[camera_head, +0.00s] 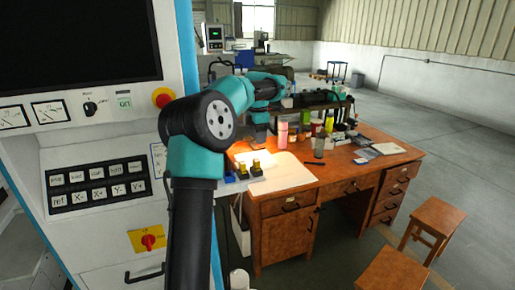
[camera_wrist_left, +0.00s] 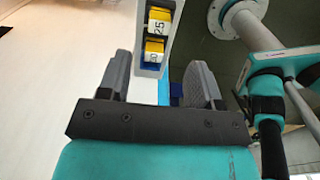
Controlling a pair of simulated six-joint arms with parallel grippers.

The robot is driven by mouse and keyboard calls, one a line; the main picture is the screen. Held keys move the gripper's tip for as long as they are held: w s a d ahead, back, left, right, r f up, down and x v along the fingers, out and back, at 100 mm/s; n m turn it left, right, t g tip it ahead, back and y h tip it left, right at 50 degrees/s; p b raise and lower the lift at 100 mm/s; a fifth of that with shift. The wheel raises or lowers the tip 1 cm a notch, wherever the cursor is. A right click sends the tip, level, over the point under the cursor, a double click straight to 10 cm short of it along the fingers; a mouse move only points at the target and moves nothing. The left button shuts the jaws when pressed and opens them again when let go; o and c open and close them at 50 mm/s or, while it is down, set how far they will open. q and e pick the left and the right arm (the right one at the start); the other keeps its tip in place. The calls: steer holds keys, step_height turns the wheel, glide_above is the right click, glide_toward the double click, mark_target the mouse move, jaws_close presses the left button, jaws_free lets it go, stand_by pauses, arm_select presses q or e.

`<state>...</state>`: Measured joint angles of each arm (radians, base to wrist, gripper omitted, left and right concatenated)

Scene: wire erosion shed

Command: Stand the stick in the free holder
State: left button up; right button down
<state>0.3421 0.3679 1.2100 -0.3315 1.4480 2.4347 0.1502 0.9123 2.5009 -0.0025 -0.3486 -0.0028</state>
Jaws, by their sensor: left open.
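In the head view the yellow-topped pieces (camera_head: 257,168) stand upright at the desk's left edge. I cannot tell which thing is the stick or which holder is free.
A machine panel (camera_head: 100,170) fills the left. Two stools (camera_head: 435,222) stand at front right. Floor at the right is clear.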

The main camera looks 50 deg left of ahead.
arm_select(q)
steer(key=shift+r, duration=2.25)
steer(key=w+d+f+m+h, duration=0.1)
steer(key=w+d+f+m, duration=0.25)
steer(key=f, duration=0.55)
steer(key=w+d+f+m, duration=0.3)
steer(key=d+f+m, duration=0.15)
steer(key=f, duration=0.35)
steer(key=d+f+m+h, duration=0.1)
steer(key=d+f+m, duration=0.4)
steer(key=f, duration=0.4)
steer(key=d+f+m, duration=0.2)
steer(key=d+f, duration=0.5)
steer(key=f, duration=0.3)
steer(key=s+d+f+m+h, duration=0.2)
steer(key=s+d+f+m, duration=0.9)
steer(key=s+d+f, duration=0.55)
steer(key=s+d+f+m, duration=0.2)
steer(key=s+m, duration=0.1)
steer(key=s, duration=0.6)
steer(key=shift+d+f+m+t, duration=0.15)
steer(key=shift+d+m+t, duration=0.2)
steer(key=shift+m+t, duration=0.05)
steer(key=shift+w, duration=0.1)
